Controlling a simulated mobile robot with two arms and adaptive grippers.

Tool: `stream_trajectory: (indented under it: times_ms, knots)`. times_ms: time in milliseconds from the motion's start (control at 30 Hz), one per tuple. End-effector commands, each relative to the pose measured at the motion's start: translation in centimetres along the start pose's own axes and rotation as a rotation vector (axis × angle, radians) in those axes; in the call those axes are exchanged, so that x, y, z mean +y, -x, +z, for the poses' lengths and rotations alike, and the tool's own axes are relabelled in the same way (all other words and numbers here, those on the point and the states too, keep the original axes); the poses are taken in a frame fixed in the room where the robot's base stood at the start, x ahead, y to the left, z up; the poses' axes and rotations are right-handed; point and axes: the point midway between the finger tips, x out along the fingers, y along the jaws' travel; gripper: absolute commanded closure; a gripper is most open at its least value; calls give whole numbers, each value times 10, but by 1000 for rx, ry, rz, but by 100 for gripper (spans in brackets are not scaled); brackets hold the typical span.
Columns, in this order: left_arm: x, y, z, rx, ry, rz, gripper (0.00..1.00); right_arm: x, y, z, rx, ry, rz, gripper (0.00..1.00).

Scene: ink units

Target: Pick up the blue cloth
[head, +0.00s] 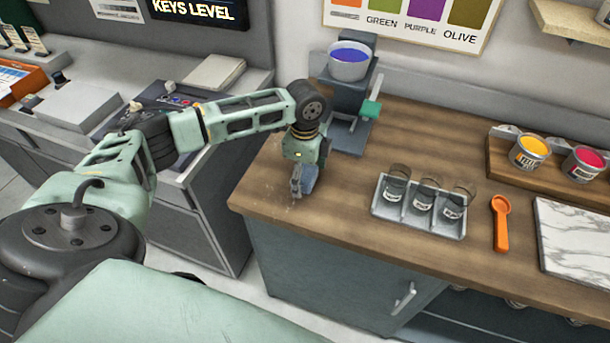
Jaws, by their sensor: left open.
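My left gripper (300,186) points down over the left front part of the wooden counter (345,215), and its jaws are open. A small grey-blue patch (311,176) shows right beside its fingers. I cannot tell whether this patch is the blue cloth or part of the gripper. No other blue cloth shows clearly, and the gripper and forearm hide some of the counter there. My right gripper is out of view.
A dispenser stand with a bowl of blue ink (349,61) is behind the gripper. To the right are a metal tray (384,209) with three glass jars, an orange spoon (500,222), a marble slab (575,245) and a wooden rack (525,175) with ink cans. The counter's front left is mostly clear.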

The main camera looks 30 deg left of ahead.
Motion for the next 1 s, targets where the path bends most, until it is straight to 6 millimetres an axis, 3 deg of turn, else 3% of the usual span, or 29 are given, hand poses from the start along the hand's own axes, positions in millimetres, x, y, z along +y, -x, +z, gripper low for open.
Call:
stream_trajectory:
  times_ms: [100, 567, 833, 1000]
  knots:
    - [0, 0, 0, 0, 0, 0, 20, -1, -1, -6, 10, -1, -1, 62]
    - [0, 0, 0, 0, 0, -1, 60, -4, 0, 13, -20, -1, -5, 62]
    - [-1, 4, 0, 1, 0, -2, 60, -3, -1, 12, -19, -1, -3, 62]
    - [-1, 28, 0, 1, -1, -6, 60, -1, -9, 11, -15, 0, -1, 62]
